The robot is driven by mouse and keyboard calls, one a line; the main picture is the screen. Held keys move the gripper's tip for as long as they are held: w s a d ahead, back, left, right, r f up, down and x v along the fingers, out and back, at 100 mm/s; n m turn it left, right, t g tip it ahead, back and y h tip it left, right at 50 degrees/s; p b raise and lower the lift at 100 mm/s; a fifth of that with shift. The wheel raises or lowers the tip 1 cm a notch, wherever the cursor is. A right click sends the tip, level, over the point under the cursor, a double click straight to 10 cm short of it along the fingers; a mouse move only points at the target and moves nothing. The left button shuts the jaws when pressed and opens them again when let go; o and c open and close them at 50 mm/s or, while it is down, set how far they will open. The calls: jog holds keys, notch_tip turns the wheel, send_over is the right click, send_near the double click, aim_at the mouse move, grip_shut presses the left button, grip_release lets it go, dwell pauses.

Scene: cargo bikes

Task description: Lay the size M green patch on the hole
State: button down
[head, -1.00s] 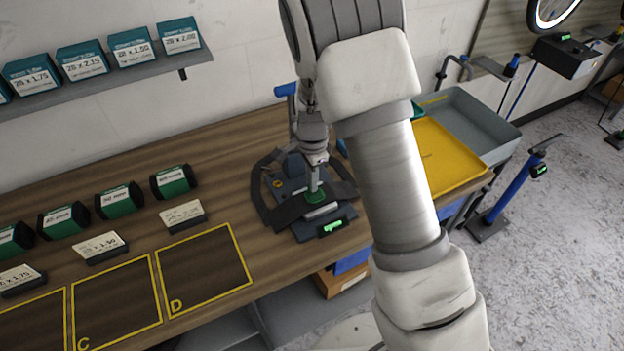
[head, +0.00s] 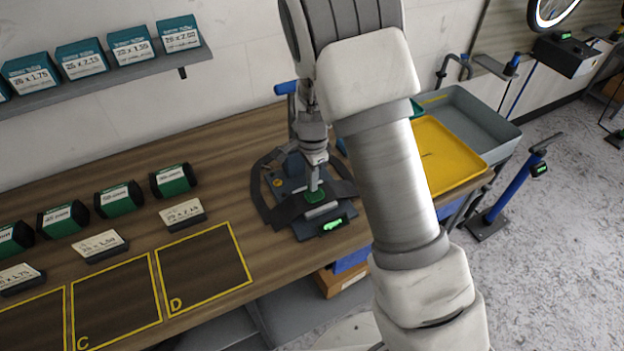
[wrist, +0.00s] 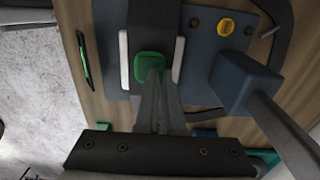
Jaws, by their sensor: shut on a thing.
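The green patch (head: 316,196) is a small rounded piece at the tips of my gripper (head: 314,186). In the wrist view the patch (wrist: 149,64) shows just beyond the narrow fingers (wrist: 156,82), which are shut on it. It is over the black tube (head: 291,209), which runs across the blue-grey repair stand (head: 300,230). The tube also shows in the wrist view (wrist: 154,16). I cannot see the hole; the patch and fingers cover that part of the tube. I cannot tell whether the patch touches the tube. No size mark is readable on it.
Pale bars (wrist: 124,58) flank the tube. A blue post (wrist: 240,82) stands close beside my gripper. A yellow tray (head: 446,158) and a grey bin (head: 475,122) lie to the right. Green boxes (head: 173,181) and outlined bays (head: 204,270) are on the bench's left.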

jog(key=shift+f, duration=0.15)
dwell(0.3)
jog(key=c, duration=1)
grip_release()
jog(key=shift+o, duration=0.2)
notch_tip(320, 180, up, 16)
jog(key=s+d+r+n+t+y, duration=0.1)
jog(key=s+d+r+n, duration=0.2)
jog(key=s+r, duration=0.25)
jog(key=s+d+r+n+t, duration=0.1)
jog(key=s+d+r+n, duration=0.2)
jog(key=s+r, duration=0.25)
jog(key=s+d+r+n+t+h, duration=0.1)
jog(key=s+d+n+t, duration=0.2)
jog(key=s+n, duration=0.4)
jog(key=s, duration=0.5)
jog(key=shift+s+d+r+t, duration=0.2)
jog(key=shift+d+r+t, duration=0.05)
jog(key=shift+d+t, duration=0.1)
